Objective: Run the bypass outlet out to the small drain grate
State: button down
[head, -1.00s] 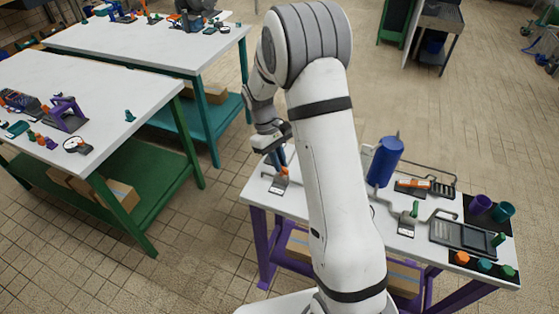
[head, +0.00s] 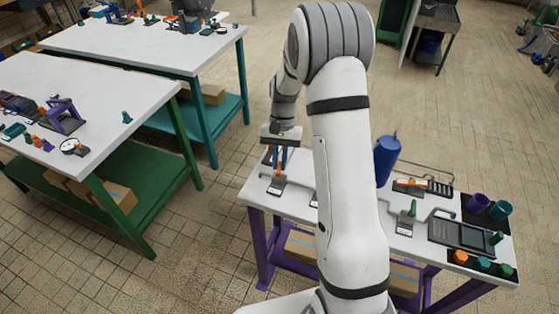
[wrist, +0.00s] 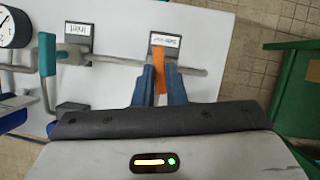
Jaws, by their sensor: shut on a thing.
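In the wrist view the blue fingers of my gripper (wrist: 159,84) are shut on an upright orange handle (wrist: 159,72). The handle stands at a grey pipe (wrist: 118,61), beside a small label plate (wrist: 164,42) whose writing is too small to read surely. In the head view my gripper (head: 277,160) is at the left end of the white bench (head: 258,197), and the handle is mostly hidden by it. A dark slatted grate (head: 440,188) lies at the bench's right, and a larger dark flat tray or grate (head: 460,235) lies nearer. I cannot tell which one is the small drain grate.
A teal lever (wrist: 47,55) and a gauge (wrist: 8,28) stand left of my gripper in the wrist view. A blue tank (head: 387,160) rises behind my arm.

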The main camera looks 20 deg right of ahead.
jog(key=shift+s+d+m+t+y, duration=0.1)
jog(key=shift+m+t+y, duration=0.25)
jog(key=shift+m, duration=0.95)
jog(key=c, duration=1.5)
grip_release()
jog(key=shift+b+v, duration=0.3)
jog(key=shift+v, duration=3.6)
jog(key=shift+s, duration=0.1)
